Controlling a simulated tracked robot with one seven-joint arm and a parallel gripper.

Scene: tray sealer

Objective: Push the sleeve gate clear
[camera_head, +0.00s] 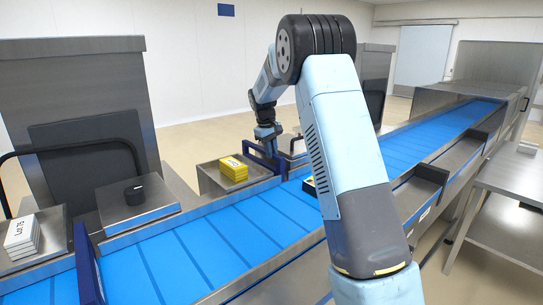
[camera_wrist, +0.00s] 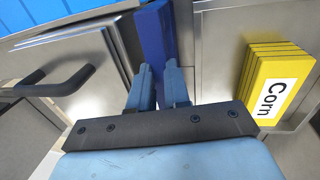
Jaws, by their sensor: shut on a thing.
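A blue upright gate (camera_head: 261,159) stands at the right side of the metal shelf that holds the yellow stack, beside the blue conveyor. In the wrist view it is a blue bar (camera_wrist: 153,35) running between my fingers. My gripper (camera_head: 268,136) reaches down to the top of this gate. In the wrist view my gripper (camera_wrist: 160,80) is shut on the bar, one finger on each side. A second blue gate (camera_head: 88,268) stands at the left, by the white stack. My arm hides part of the conveyor.
The yellow stack marked Corn (camera_head: 233,168) lies left of the held gate and shows in the wrist view (camera_wrist: 270,84). The conveyor (camera_head: 215,245) is mostly bare. A metal table (camera_head: 510,175) stands right.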

